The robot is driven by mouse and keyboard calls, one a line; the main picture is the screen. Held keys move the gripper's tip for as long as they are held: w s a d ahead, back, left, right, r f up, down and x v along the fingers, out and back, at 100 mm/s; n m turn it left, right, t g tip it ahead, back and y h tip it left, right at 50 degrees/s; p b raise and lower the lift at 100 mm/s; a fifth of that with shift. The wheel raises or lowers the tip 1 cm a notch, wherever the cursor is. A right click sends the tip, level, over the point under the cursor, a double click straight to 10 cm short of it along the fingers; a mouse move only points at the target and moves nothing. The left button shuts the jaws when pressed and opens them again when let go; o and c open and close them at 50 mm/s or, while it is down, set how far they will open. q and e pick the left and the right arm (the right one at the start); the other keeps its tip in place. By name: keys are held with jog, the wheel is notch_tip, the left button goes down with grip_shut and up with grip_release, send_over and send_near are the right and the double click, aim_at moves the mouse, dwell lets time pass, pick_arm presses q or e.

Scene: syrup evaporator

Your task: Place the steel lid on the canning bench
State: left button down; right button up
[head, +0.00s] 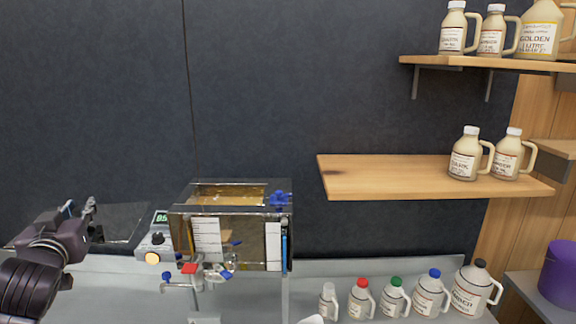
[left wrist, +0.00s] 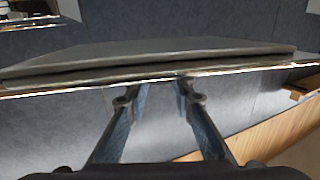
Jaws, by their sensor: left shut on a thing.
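My left gripper (head: 92,215) is at the left of the head view, shut on the steel lid (head: 125,222). The lid is a thin, flat, dark grey plate, seen at a shallow angle beyond the fingers. In the left wrist view the lid (left wrist: 160,62) spans most of the width, with a bright near edge. The left fingers (left wrist: 150,92) reach up to that edge. A pale grey bench surface (head: 120,295) runs along the bottom of the head view; I cannot tell for sure whether it is the canning bench. My right gripper is not in view.
A glass-sided evaporator box (head: 250,243) with valves and a small meter (head: 155,245) stands right of the lid. Several capped jugs (head: 430,293) stand in a row at lower right. A wooden shelf (head: 390,178) juts out above. A purple container (head: 560,272) is far right.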

pick_arm(q)
jog(key=s+d+f+m+h, duration=0.3)
jog(key=d+f+h, duration=0.1)
jog(key=d+f, duration=0.3)
jog(key=s+d+f+m+h, duration=0.3)
jog(key=s+d+f+h, duration=0.15)
jog(key=d+f, duration=0.3)
jog(key=s+d+f+m+g+h, duration=0.2)
jog(key=s+d+f+m+h, duration=0.45)
jog(key=s+d, duration=0.65)
jog(key=w+n+t+y, duration=0.1)
jog(key=n+y, duration=0.1)
jog(key=y, duration=0.1)
jog(key=a+r+n+t+y, duration=0.1)
jog(key=n+y, duration=0.2)
jog(key=w+n+t+y+b, duration=0.1)
jog(key=n+y, duration=0.1)
jog(key=n, duration=0.1)
jog(key=shift+w+a+r+y, duration=0.3)
jog(key=shift+a+r+y, duration=0.05)
jog(key=shift+a+y, duration=0.05)
jog(key=shift+d, duration=0.1)
